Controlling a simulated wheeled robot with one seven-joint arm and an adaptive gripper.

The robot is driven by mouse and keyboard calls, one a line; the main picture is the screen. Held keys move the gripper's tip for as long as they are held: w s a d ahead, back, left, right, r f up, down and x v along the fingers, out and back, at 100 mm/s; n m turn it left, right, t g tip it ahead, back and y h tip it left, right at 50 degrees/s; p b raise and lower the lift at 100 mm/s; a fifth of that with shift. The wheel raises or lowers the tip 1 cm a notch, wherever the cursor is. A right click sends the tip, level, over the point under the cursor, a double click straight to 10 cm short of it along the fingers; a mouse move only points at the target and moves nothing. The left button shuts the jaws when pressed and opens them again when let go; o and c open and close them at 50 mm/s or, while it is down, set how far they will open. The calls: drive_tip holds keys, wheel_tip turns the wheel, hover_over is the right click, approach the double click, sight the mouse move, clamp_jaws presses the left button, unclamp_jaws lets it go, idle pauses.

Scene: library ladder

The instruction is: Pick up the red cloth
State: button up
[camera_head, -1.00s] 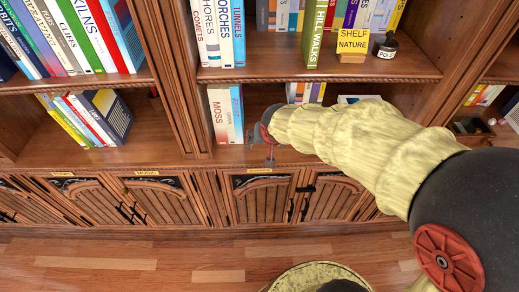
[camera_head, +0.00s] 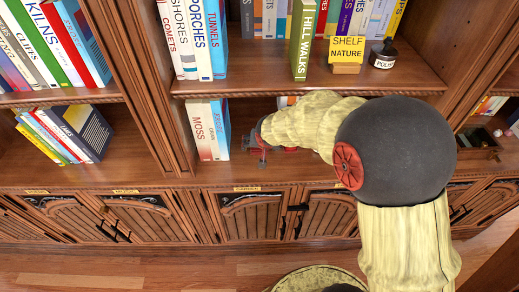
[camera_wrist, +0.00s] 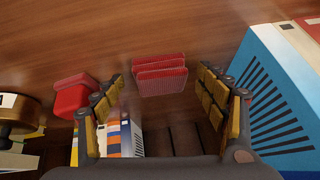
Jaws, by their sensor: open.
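The red cloth (camera_wrist: 160,75) shows in the wrist view as a folded, ribbed red piece on the brown wood. It lies ahead of and between the fingertips of my gripper (camera_wrist: 159,80). The gripper is open, with its yellow-padded fingers apart on either side, and I see no contact with the cloth. In the head view my gripper (camera_head: 262,150) is inside the lower shelf bay, right of the MOSS book. A little red shows beside it there, mostly hidden by my arm.
A second red object (camera_wrist: 73,95) lies left of the cloth. A blue book (camera_wrist: 275,95) stands close on the right in the wrist view. The MOSS book (camera_head: 202,133) borders the bay. The upper shelf (camera_head: 290,84) overhangs it, holding the polish jar (camera_head: 382,54).

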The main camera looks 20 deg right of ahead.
drive_tip(key=shift+r, duration=0.1)
drive_tip(key=shift+c, duration=0.4)
drive_tip(key=c, duration=1.1)
drive_tip(key=shift+c, duration=0.4)
